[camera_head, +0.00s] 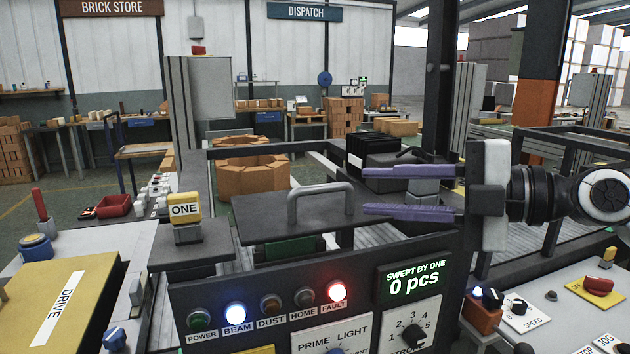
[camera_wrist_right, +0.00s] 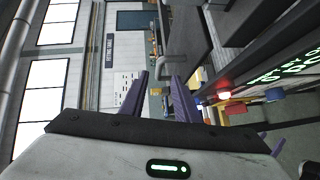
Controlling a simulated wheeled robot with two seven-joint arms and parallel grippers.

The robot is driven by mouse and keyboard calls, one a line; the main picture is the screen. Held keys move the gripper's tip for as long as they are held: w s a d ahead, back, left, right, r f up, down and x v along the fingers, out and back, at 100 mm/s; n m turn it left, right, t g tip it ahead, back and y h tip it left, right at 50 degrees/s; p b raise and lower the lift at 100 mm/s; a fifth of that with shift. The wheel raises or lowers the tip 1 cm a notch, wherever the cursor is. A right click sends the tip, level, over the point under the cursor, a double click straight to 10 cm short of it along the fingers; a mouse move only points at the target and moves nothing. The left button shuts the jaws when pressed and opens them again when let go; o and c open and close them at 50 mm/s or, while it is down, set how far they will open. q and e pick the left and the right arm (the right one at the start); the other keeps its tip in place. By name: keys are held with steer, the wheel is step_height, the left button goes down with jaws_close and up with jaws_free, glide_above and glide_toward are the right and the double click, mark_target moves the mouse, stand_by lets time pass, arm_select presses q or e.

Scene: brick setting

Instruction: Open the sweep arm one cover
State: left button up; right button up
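A dark flat cover (camera_head: 265,222) with a grey bar handle (camera_head: 320,192) lies roughly level behind the control panel. A yellow block marked ONE (camera_head: 184,207) stands to its left. My right gripper (camera_head: 364,190) has two purple fingers spread apart, one above the other, pointing left at the handle's right side. Nothing is between them. In the right wrist view the open fingers (camera_wrist_right: 162,82) point towards the handle (camera_wrist_right: 178,66), which is beyond their tips. I cannot tell the exact gap. My left gripper is not in view.
The control panel (camera_head: 250,290) in front has a lit blue BEAM lamp, a lit red FAULT lamp and a display (camera_head: 415,283) reading 0 pcs. Orange bricks (camera_head: 252,178) stand behind the cover. A dark post (camera_head: 436,90) rises beside my right gripper, and a black box (camera_head: 375,150) sits behind it.

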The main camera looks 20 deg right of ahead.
mark_target(328, 188)
steer(key=a+p, duration=0.1)
steer(key=w+a+p, duration=0.1)
steer(key=p, duration=0.1)
steer(key=shift+w+a+r, duration=0.2)
steer(key=shift+a+r, duration=0.1)
steer(key=shift+r, duration=0.05)
steer(key=p+x, duration=0.2)
steer(key=x, duration=0.1)
steer(key=p+x, duration=0.1)
steer(key=x, duration=0.1)
steer(key=shift+w+f, duration=0.1)
steer(key=shift+f, duration=0.15)
steer(key=shift+w+a+f, duration=0.15)
steer(key=shift+w+a, duration=0.1)
steer(key=shift+a, duration=0.05)
steer(key=shift+w+a+f, duration=0.15)
steer(key=shift+w+a, duration=0.05)
jaws_close()
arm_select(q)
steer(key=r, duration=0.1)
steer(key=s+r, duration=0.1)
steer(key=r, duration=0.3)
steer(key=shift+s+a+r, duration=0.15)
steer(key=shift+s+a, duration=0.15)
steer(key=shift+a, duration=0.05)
